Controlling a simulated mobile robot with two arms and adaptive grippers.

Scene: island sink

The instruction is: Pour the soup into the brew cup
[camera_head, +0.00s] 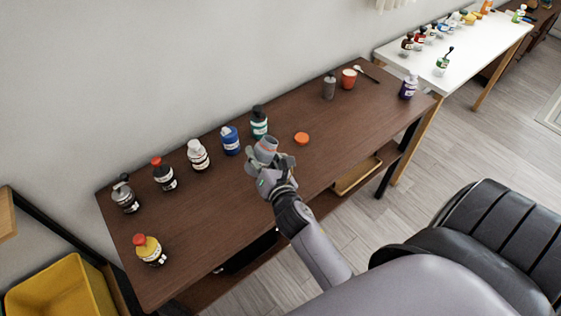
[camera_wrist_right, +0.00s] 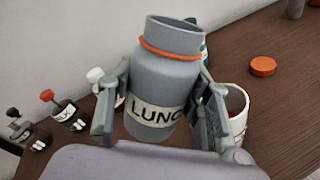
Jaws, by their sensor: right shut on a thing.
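My right gripper (camera_head: 270,168) is shut on a grey lunch jar (camera_wrist_right: 163,85) with an orange ring and a "LUNC…" label. The jar also shows in the head view (camera_head: 266,147), over the brown table. It has no lid on and leans slightly in the wrist view. In the wrist view, a pale cup with a reddish inside (camera_wrist_right: 238,112), likely the brew cup, stands just right of the gripper's right finger, partly hidden by it. In the head view the gripper mostly hides that cup. My left gripper is not in view.
An orange lid (camera_head: 302,138) lies on the table. A teal-labelled bottle (camera_head: 259,122) and a blue jar (camera_head: 230,140) stand behind the gripper, with several bottles to the left. A red cup (camera_head: 349,79) and grey canister (camera_head: 329,86) stand far right. The table's front middle-left is clear.

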